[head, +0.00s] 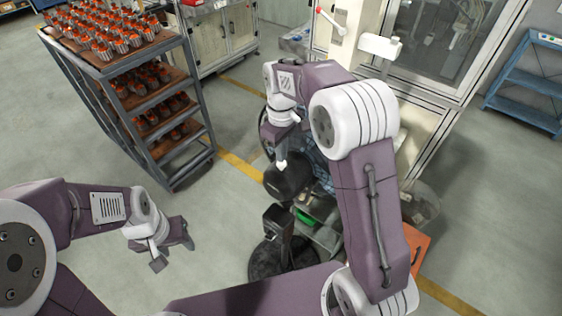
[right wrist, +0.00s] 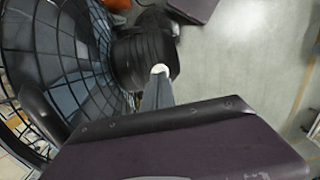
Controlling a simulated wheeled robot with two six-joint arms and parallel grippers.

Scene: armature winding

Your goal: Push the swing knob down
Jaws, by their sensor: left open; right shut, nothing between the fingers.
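A floor fan stands in the middle of the head view, with a dark motor housing (head: 287,180) behind its wire cage. The motor housing (right wrist: 132,60) also shows in the right wrist view. A small white swing knob (head: 282,164) is on the housing; it shows as a pale round tip in the right wrist view (right wrist: 160,70). My right gripper (head: 281,154) is shut and empty, pointing down over the knob. Its grey fingertips (right wrist: 158,82) look at or very near the knob; I cannot tell if they touch. My left gripper (head: 172,252) is open and empty, low at the left.
The fan's wire cage (right wrist: 72,65) is close beside my right gripper. The fan's round dark base (head: 265,262) is on the floor. A rack (head: 122,73) of orange-topped parts stands at upper left. A machine with a glass door (head: 450,40) stands behind; a blue shelf (head: 525,85) is at right.

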